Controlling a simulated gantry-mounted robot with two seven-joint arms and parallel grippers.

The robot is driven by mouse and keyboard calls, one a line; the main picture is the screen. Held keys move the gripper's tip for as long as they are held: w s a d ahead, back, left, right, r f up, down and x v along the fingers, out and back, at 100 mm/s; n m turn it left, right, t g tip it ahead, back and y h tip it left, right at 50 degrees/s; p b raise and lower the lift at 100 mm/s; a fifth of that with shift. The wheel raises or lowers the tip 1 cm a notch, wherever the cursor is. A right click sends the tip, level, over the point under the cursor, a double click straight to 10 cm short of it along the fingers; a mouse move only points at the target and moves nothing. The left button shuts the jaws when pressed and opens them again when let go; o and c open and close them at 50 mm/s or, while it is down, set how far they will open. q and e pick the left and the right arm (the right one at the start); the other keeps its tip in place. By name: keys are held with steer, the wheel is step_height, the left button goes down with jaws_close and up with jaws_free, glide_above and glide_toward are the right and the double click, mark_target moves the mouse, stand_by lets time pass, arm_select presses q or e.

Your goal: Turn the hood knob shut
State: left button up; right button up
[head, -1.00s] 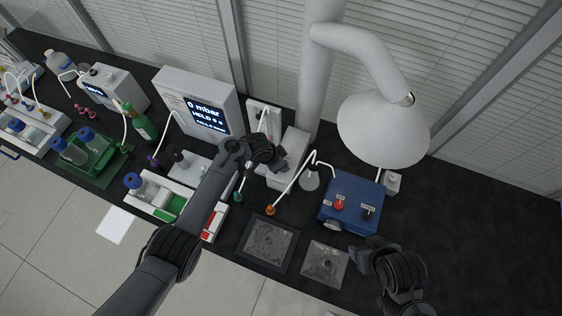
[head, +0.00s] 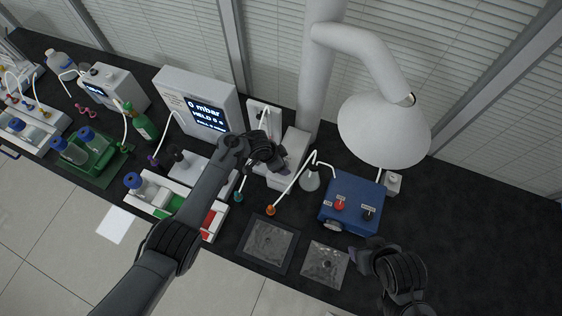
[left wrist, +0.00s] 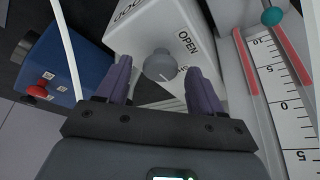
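The hood knob (left wrist: 160,65) is a round grey knob on a white box (left wrist: 170,28) in the left wrist view. The word OPEN is printed beside it, and another label is partly hidden by a finger. My left gripper (left wrist: 160,78) is open, its two purple fingers apart with the knob showing between their tips. I cannot tell whether either finger touches the knob. In the head view my left gripper (head: 276,165) is at the front of the white box (head: 296,142) and hides the knob. My right gripper (head: 362,250) hangs near the bench's front edge, apart from the box.
A blue box (head: 350,203) with a red and a black knob stands right of the white box. A white hood cone (head: 383,130) hangs above on a thick pipe (head: 320,70). A small flask (head: 310,180) and tubes are close by. The bench's right side is clear.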

arm_select(q)
steer(key=p+v, duration=0.3)
steer(key=v, duration=0.8)
steer(key=shift+f, duration=0.1)
stand_by(0.5)
steer(key=s+a+f+n+t+y+p, duration=0.1)
steer(key=s+a+n+t+y+p, duration=0.15)
steer(key=s+a+n, duration=0.55)
steer(key=s+a+r+n, duration=0.1)
steer(key=s+a+r, duration=0.2)
steer(key=s, duration=0.4)
steer(key=s+a+r+n+y, duration=0.1)
steer(key=s+a+r, duration=0.2)
steer(key=s, duration=0.4)
steer(key=s+a+r+n, duration=0.1)
steer(key=s+a+r, duration=0.2)
steer(key=s, duration=0.4)
steer(key=shift+a+g, duration=0.25)
steer(key=shift+g, duration=0.1)
steer(key=shift+y, duration=0.25)
